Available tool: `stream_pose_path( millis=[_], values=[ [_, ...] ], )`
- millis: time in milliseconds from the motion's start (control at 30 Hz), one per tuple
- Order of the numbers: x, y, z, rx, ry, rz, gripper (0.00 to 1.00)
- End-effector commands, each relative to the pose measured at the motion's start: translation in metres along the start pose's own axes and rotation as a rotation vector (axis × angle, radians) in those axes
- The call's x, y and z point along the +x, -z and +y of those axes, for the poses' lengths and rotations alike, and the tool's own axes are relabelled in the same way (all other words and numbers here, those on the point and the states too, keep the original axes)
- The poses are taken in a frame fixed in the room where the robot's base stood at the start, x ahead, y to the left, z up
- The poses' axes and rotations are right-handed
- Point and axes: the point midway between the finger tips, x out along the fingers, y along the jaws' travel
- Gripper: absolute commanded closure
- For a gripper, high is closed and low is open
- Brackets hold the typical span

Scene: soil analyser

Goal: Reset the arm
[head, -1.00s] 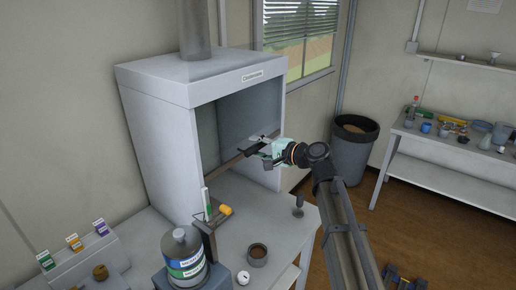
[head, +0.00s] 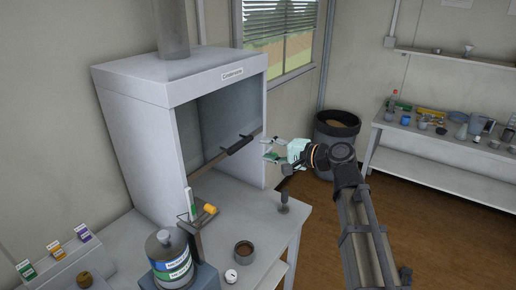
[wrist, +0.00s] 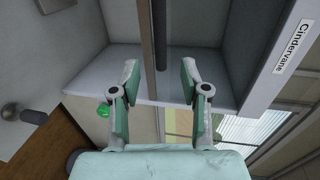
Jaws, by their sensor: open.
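My gripper (head: 268,148) is a pale green two-finger hand at the end of my grey arm. It is open and empty, just outside the front opening of the white fume hood labelled Cindervane (head: 150,82). The hood's sash bar with its dark handle (head: 238,146) lies to the left of the fingertips, apart from them. In the wrist view, my two fingers (wrist: 160,80) are spread, and the dark handle (wrist: 161,42) shows beyond and between them.
A labelled gas canister (head: 168,262), a brown-filled pot (head: 244,252) and a grey knob (head: 283,203) are on the front bench. A bin (head: 336,150) stands behind my arm. A side bench (head: 430,170) holds several small items.

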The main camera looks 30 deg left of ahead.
Motion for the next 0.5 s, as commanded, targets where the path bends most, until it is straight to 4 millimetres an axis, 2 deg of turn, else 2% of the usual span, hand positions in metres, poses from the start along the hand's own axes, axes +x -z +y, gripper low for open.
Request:
stream_pose_path(
  millis=[133, 500],
  values=[
    [-0.0090, 0.0000, 0.0000, 0.000, 0.000, 0.001, 0.55],
    [-0.0095, 0.0001, 0.0000, 0.000, 0.000, 0.000, 0.55]
  ],
)
